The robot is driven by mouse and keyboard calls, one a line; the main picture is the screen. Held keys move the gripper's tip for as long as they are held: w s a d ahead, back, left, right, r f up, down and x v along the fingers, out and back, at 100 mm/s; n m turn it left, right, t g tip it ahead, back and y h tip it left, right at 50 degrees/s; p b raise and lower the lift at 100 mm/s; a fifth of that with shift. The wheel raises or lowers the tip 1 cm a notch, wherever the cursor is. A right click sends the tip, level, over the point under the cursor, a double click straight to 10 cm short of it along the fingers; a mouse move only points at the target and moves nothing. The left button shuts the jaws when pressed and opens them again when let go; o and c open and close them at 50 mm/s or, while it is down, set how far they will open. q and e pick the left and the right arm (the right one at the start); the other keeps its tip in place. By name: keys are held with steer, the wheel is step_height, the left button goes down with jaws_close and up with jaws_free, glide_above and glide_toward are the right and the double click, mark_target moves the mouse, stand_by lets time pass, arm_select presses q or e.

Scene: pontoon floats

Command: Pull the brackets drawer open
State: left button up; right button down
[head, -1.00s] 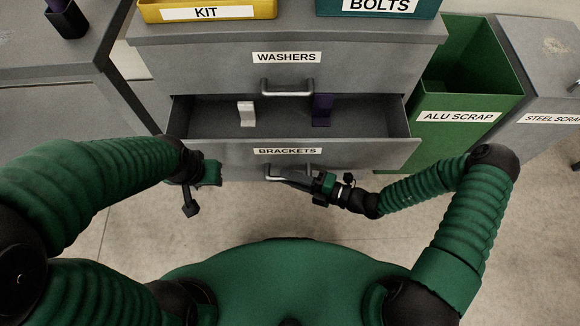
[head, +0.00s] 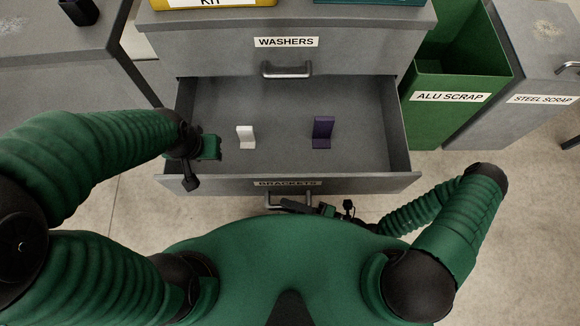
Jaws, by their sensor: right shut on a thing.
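The brackets drawer (head: 355,183) stands well open below the washers drawer (head: 350,55), with its label (head: 288,183) on the front, seen steeply from above. Inside it a white bracket (head: 245,137) stands at the left and a purple bracket (head: 321,132) right of the middle. My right gripper (head: 290,206) is shut on the drawer's handle (head: 272,200), under the front edge; my own body partly hides that arm. My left gripper (head: 196,182) hangs over the drawer's left front corner; whether its jaws are open is unclear.
The washers drawer is closed, with a bare handle (head: 287,70). A yellow kit bin and a teal bolts bin sit on the cabinet top. A green alu scrap bin (head: 452,112) and a grey steel scrap bin (head: 530,85) stand at the right. A grey bench (head: 70,70) is at the left.

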steer(key=shift+s+d+f, duration=0.1)
steer(key=shift+s+f, duration=0.2)
steer(key=shift+s, duration=0.35)
steer(key=c, duration=1.5)
jaws_free()
steer(key=shift+o, duration=0.7)
steer(key=shift+r, duration=0.15)
steer(key=shift+r, duration=0.1)
